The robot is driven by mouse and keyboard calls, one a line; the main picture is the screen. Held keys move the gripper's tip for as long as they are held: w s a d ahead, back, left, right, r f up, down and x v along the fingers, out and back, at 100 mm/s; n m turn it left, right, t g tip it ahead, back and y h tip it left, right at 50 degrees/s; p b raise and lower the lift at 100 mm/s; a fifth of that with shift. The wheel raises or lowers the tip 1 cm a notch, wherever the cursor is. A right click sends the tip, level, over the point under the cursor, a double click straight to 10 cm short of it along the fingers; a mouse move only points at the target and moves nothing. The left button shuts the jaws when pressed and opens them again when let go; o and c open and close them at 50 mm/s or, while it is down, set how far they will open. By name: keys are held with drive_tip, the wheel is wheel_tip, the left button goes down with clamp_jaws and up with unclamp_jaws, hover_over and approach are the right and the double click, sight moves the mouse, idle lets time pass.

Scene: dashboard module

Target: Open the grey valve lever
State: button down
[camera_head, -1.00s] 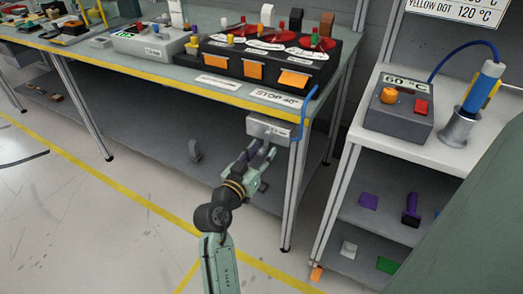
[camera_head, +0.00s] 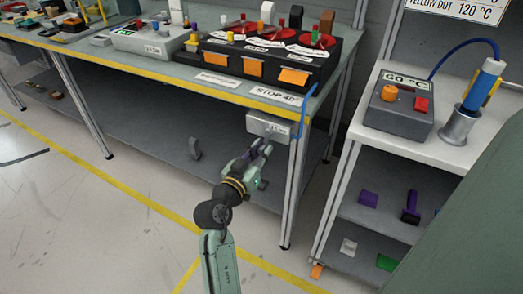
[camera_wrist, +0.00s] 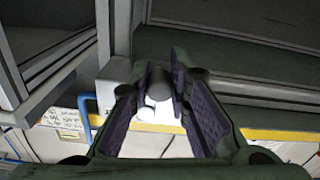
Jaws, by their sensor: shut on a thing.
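The grey valve box (camera_head: 268,126) with a white label hangs under the front edge of the bench, near its right leg. My gripper (camera_head: 262,150) is just below this box in the head view. In the wrist view my gripper (camera_wrist: 158,92) has its two dark padded fingers on either side of the rounded end of the grey valve lever (camera_wrist: 158,82). It is shut on the lever. The fingers hide most of the lever in the head view, so its angle is hard to tell.
A blue hose (camera_head: 306,115) hangs beside the box, close to the bench leg (camera_head: 293,190). A grey object (camera_head: 195,148) lies on the lower shelf. A white side shelf (camera_head: 440,145) stands to the right. The floor in front is clear.

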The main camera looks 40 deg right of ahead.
drive_tip(key=shift+s+d+n, duration=0.15)
drive_tip(key=shift+s+n, duration=0.35)
drive_tip(key=shift+n, duration=0.6)
drive_tip(key=c, duration=1.5)
unclamp_jaws()
drive_tip(key=v, duration=1.2)
